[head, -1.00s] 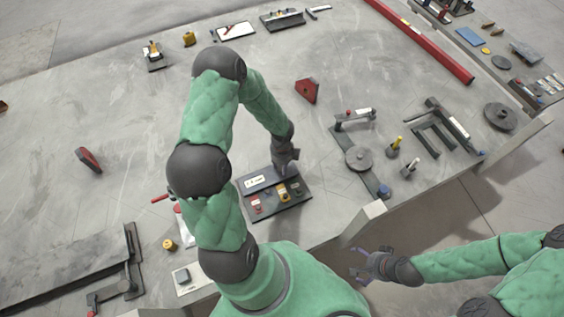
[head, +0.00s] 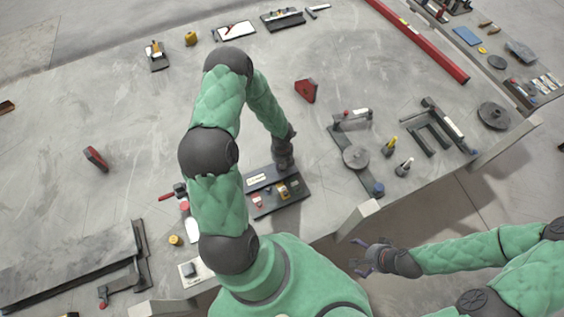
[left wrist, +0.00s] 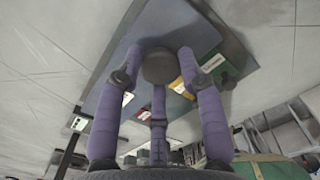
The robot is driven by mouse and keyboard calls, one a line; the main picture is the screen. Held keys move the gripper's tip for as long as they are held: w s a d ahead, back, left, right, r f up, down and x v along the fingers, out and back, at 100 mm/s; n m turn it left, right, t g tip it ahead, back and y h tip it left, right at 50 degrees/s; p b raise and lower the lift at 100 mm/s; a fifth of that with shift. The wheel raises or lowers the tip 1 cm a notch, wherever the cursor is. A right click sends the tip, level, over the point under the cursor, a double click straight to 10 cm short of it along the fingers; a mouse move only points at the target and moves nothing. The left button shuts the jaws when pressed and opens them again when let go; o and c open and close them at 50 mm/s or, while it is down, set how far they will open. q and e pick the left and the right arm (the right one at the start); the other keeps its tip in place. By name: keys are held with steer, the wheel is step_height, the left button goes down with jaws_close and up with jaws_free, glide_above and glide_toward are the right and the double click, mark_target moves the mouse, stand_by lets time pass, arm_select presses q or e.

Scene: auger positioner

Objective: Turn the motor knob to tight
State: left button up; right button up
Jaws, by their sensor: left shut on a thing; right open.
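A dark control panel (head: 272,208) lies near the table's front edge, with a white label and red, yellow and green switch blocks. In the left wrist view the panel (left wrist: 203,33) carries a dark round knob (left wrist: 158,67). My left gripper (head: 284,166) is over the panel's back right part. In the left wrist view its purple fingers (left wrist: 159,54) close around the knob and are shut on it. The knob's marking and setting cannot be read. In the head view the hand hides the knob. My right gripper (head: 364,257) is open and empty, off the table's front edge.
A red wedge-shaped block (head: 306,90) lies behind the panel. A grey fixture with a disc (head: 355,157) stands to the right. A yellow cap (head: 175,240) and a red-handled tool (head: 172,197) lie to the left. The table's middle left is mostly clear.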

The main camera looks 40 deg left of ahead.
arm_select(q)
steer(key=shift+m, duration=0.4)
steer(key=o, duration=1.1)
steer(key=shift+o, duration=0.2)
step_height(320, 180, up, 12)
stand_by(0.4)
